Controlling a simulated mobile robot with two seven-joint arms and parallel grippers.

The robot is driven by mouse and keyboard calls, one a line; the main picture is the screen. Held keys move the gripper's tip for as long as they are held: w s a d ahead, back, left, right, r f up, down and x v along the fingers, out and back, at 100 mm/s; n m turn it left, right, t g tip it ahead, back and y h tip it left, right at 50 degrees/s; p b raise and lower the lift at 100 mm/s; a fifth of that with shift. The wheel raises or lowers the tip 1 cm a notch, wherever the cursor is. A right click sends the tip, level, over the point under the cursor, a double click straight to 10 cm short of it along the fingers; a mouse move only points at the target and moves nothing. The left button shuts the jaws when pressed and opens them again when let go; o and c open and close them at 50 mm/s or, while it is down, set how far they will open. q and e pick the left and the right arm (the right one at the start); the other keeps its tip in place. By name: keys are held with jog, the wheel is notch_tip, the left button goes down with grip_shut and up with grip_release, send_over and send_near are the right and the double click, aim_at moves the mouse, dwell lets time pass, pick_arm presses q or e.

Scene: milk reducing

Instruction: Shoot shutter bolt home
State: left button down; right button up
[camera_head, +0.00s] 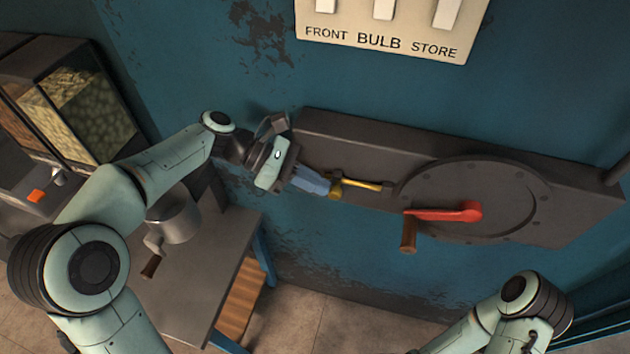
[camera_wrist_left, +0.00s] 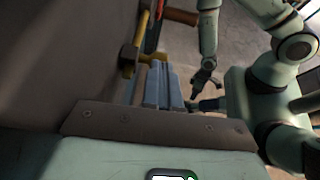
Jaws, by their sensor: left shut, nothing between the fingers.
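The brass bolt (camera_head: 362,184) lies along the front of a grey wall housing, with its knob at the left end, left of the round plate. It also shows in the wrist view (camera_wrist_left: 130,55), just beyond the fingertips. My left gripper (camera_head: 327,188) has its blue fingers closed together and empty. The fingertips are right beside the knob; I cannot tell whether they touch it. The closed fingers show in the wrist view too (camera_wrist_left: 155,78). My right gripper (camera_wrist_left: 205,90) is small and dark in the wrist view, away from the bolt; its jaw state is unclear.
A red crank (camera_head: 445,213) with a wooden handle (camera_head: 408,235) sits on the round plate (camera_head: 515,195), right of the bolt. A switch panel (camera_head: 385,38) hangs above. A table (camera_head: 190,290) with a metal pot (camera_head: 173,218) stands at lower left.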

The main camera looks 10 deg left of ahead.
aim_at(340, 193)
pick_arm(q)
jog(key=d+p, duration=0.1)
jog(key=d, duration=0.3)
jog(key=shift+d+r, duration=0.15)
jog(key=shift+d, duration=0.35)
jog(key=shift+s, duration=0.1)
pick_arm(e)
jog(key=shift+w+a+r, duration=0.1)
jog(key=shift+w+r, duration=0.45)
jog(key=shift+r, duration=0.3)
pick_arm(q)
jog(key=shift+p, duration=0.3)
pick_arm(e)
jog(key=shift+w+r, duration=0.1)
